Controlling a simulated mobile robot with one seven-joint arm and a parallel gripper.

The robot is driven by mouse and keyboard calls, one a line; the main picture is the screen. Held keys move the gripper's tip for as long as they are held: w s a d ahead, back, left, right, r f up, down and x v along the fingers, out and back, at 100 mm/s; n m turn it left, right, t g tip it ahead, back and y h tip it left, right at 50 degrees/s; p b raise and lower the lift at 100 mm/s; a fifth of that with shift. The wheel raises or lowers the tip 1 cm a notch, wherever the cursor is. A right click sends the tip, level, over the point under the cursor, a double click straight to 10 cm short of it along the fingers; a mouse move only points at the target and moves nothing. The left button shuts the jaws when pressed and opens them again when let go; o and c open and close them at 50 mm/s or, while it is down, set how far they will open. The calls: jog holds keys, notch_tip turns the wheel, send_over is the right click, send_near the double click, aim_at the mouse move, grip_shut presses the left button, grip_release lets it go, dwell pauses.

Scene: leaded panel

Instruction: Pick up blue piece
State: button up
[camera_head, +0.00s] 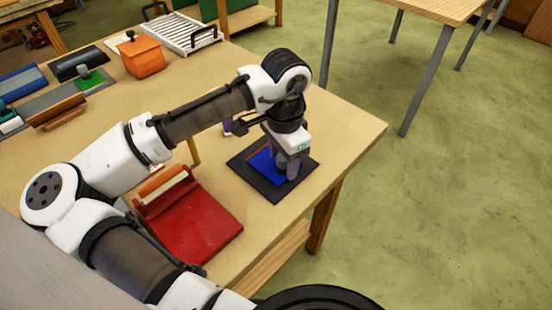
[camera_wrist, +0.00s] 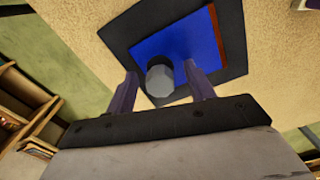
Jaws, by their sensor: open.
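The blue piece (camera_head: 262,165) lies flat on a dark square board (camera_head: 272,194) near the table's right corner. In the wrist view the blue piece (camera_wrist: 185,42) has a grey round knob (camera_wrist: 160,80) on it and a red-orange strip (camera_wrist: 216,35) along its right side; the dark board (camera_wrist: 121,36) frames it. My gripper (camera_head: 288,174) points down over the board and covers part of the blue piece. In the wrist view my gripper (camera_wrist: 160,70) is open, with one finger on each side of the knob and gaps visible. Contact with the blue surface cannot be told.
A red tray-like press (camera_head: 200,225) with an orange roller stands left of the board. An orange lidded box (camera_head: 140,56) and a white rack (camera_head: 182,32) are farther back. The table's right edge is close to the board. Bare table lies behind it.

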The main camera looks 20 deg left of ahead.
jog(key=shift+f, duration=0.1)
jog(key=shift+c, duration=0.4)
jog(key=c, duration=0.9)
notch_tip(320, 180, up, 20)
jog(key=shift+r+b, duration=0.1)
jog(key=shift+b, duration=0.5)
jog(key=o, duration=0.4)
jog(key=shift+c, duration=0.2)
jog(key=c, duration=0.4)
jog(key=shift+s, duration=0.1)
